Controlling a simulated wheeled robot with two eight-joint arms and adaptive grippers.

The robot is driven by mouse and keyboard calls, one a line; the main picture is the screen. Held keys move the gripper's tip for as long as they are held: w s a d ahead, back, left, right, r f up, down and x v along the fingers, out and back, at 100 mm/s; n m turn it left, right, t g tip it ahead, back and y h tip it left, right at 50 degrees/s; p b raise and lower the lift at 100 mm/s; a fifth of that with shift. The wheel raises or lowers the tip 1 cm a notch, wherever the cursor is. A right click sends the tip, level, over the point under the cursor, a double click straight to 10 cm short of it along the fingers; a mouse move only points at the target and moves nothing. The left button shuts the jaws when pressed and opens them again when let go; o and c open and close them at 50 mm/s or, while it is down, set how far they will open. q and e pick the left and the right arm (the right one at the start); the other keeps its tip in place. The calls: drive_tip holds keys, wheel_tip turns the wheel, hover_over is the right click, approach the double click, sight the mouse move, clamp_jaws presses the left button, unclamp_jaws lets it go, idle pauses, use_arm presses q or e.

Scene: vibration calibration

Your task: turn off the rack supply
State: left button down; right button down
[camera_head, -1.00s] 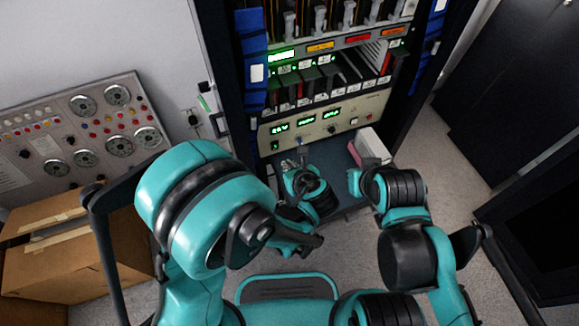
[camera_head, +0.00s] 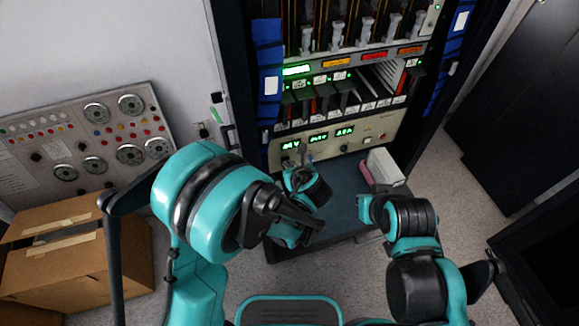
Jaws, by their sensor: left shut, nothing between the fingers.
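The rack supply (camera_head: 366,138) is the cream panel low in the rack, with lit green displays, a black knob and a small red light. My left gripper (camera_head: 304,157) is small, dark and shut, with nothing held. It points up at the lower left part of the panel, in front of it. Whether it touches the panel I cannot tell. The green switch at the panel's lower left is not clearly visible now, behind or beside the gripper. My right arm is folded at the right, and its gripper does not show.
A dark shelf (camera_head: 345,184) juts out below the supply, with a white and pink box (camera_head: 384,167) on its right. Card modules (camera_head: 345,88) fill the rack above. A gauge panel (camera_head: 85,135) and a cardboard box (camera_head: 55,250) stand at the left.

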use_arm(q)
drive_tip(key=shift+w+a+r+g, duration=0.1)
drive_tip(key=shift+w+r+g, duration=0.05)
drive_tip(key=shift+w+g, duration=0.25)
drive_tip(key=shift+s+p, duration=0.1)
drive_tip(key=shift+p, duration=0.2)
drive_tip(key=shift+r+p, duration=0.5)
drive_tip(key=shift+r, duration=0.3)
